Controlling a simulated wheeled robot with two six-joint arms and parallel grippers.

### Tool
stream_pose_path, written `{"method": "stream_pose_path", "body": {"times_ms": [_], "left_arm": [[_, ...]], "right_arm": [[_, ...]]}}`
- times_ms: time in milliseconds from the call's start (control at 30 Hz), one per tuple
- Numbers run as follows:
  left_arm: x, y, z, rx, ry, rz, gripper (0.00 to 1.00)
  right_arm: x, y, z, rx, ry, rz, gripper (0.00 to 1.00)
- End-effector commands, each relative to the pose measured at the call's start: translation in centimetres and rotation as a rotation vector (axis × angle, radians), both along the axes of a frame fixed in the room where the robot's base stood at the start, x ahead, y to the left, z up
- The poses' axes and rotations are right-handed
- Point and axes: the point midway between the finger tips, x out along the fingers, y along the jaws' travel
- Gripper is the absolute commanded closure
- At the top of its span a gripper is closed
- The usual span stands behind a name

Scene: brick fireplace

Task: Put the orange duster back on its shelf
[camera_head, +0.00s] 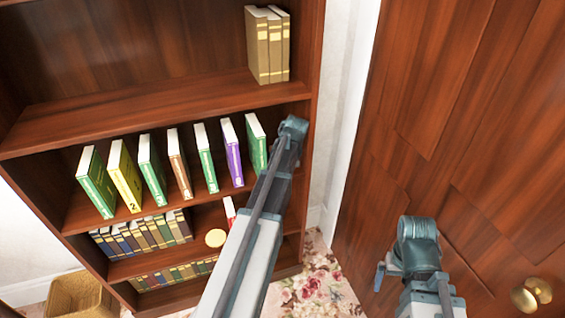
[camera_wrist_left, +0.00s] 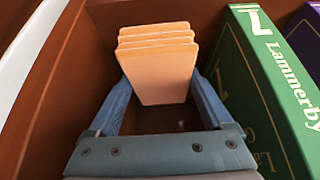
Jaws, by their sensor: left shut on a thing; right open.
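The orange duster (camera_wrist_left: 158,68), a pale orange thing of several stacked layers, sits between the two blue fingers of my left gripper (camera_wrist_left: 158,92) in the left wrist view. The gripper is shut on it. In the head view my left gripper (camera_head: 291,130) is at the right end of the shelf with the spaced books, beside a green book (camera_head: 256,141). The duster is hidden there. The same green book (camera_wrist_left: 268,92) stands close to the right of the gripper in the wrist view. My right gripper (camera_head: 413,240) is open and empty in front of the wooden door.
The bookcase (camera_head: 140,125) holds spaced coloured books, three tan books (camera_head: 268,45) above and dark book rows (camera_head: 140,234) below. A door knob (camera_head: 532,294) and basket (camera_head: 80,296) stand low.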

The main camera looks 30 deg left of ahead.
Motion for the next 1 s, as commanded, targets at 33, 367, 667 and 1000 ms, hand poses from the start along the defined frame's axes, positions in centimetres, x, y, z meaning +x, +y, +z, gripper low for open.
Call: {"method": "stream_pose_path", "body": {"times_ms": [33, 367, 667, 1000], "left_arm": [[0.0, 0.0, -1.4, 0.000, 0.000, 0.000, 0.79], [0.3, 0.3, -2.3, 0.000, 0.000, 0.000, 0.79], [0.3, 0.3, -2.6, 0.000, 0.000, 0.000, 0.02], [0.3, 0.3, -2.4, 0.000, 0.000, 0.000, 0.00]], "right_arm": [[0.0, 0.0, -1.4, 0.000, 0.000, 0.000, 0.00], [0.0, 0.0, -2.3, 0.000, 0.000, 0.000, 0.00], [0.0, 0.0, -2.6, 0.000, 0.000, 0.000, 0.00], [0.0, 0.0, -2.4, 0.000, 0.000, 0.000, 0.00]]}}
